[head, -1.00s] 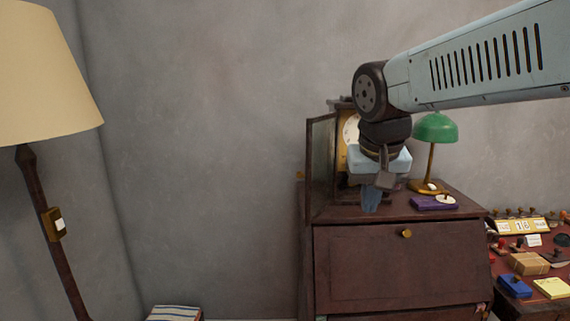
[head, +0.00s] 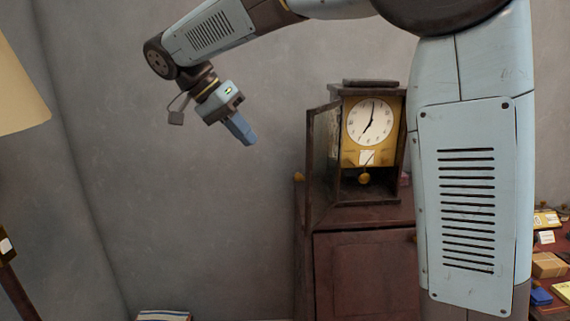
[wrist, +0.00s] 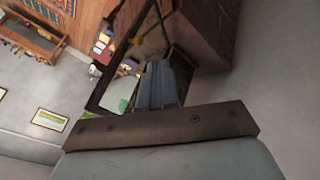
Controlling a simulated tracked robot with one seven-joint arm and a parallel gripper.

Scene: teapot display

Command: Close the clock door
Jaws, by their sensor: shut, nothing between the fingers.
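The clock (head: 343,100) stands upright on a dark red-brown cabinet, with a white dial (head: 370,122) and a gold pendulum (head: 364,179). Its glazed, dark-framed door (head: 309,165) is hinged at the clock's left side and stands wide open, swung out toward me. My gripper (head: 247,137) is shut and empty. It hangs in the air left of the door, apart from it in the head view, with its fingers pointing down and right. In the wrist view the blue fingers (wrist: 160,75) are together, in front of a dark-framed pane that looks like the door (wrist: 98,97).
The cabinet (head: 360,265) stands below the clock. My own arm covers its right part in the head view. A side table with boxes (head: 548,264) is at far right. A lampshade (head: 18,75) is at far left. The wall area around my gripper is clear.

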